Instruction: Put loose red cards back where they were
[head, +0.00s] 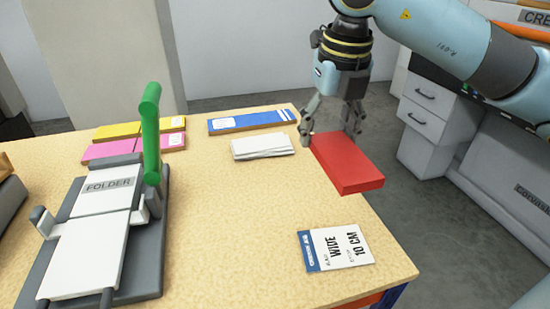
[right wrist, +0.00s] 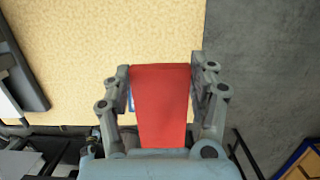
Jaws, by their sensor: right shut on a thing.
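A red block of cards (head: 350,168) is held in my right gripper (head: 333,125) near the right edge of the table. In the right wrist view the red cards (right wrist: 160,105) fill the space between the two fingers of the right gripper (right wrist: 162,82). In the head view the cards reach out over the table's right edge. My left gripper is not in view.
The table (head: 220,230) carries a grey folder device (head: 130,245) with a green handle (head: 151,130). White papers (head: 262,145), a blue pack (head: 250,121), yellow and pink packs (head: 108,150) and a "WIDE 10 CM" card (head: 336,247) lie on it. A drawer cabinet (head: 425,120) stands behind right.

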